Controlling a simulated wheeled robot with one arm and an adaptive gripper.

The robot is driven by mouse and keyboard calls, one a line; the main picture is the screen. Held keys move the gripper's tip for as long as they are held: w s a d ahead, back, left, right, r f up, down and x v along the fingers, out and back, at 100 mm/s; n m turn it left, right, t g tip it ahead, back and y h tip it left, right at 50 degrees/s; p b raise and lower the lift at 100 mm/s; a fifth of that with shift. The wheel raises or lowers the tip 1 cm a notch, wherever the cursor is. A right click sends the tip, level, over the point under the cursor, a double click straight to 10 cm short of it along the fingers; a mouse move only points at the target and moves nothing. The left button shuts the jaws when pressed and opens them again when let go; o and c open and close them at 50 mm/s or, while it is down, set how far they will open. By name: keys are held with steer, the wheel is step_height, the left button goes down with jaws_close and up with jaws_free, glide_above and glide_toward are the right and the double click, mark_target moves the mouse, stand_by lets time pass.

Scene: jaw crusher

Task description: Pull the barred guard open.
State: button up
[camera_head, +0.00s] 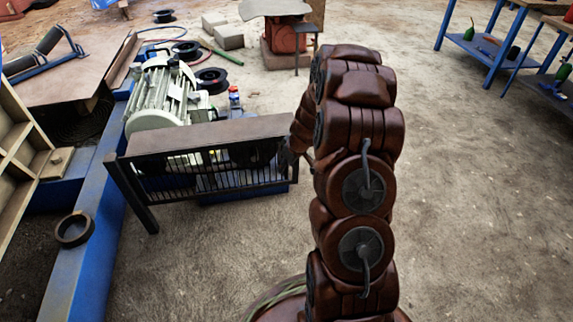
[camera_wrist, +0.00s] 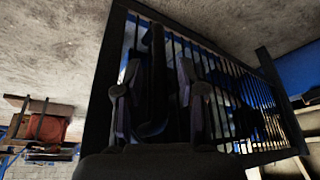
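The barred guard (camera_head: 222,182) is a dark frame with thin upright bars under a flat brown top, left of my arm in the head view. It looks closed against the machine. In the wrist view the guard (camera_wrist: 104,75) fills the middle, seen at a steep tilt. My gripper (camera_wrist: 160,85) is in front of the bars near one end frame, its two fingers spread apart. A dark upright piece, perhaps a handle, shows between the fingers; contact cannot be told. In the head view my gripper (camera_head: 297,150) is at the guard's right end, mostly hidden by my arm.
A blue machine beam (camera_head: 92,235) with a loose ring (camera_head: 74,230) lies left of the guard. A grey-green motor (camera_head: 163,95) stands behind it. Blue workbenches (camera_head: 490,50) stand at the far right. The floor before the guard and right of my arm is clear.

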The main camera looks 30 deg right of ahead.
jaws_close()
stand_by(0.6)
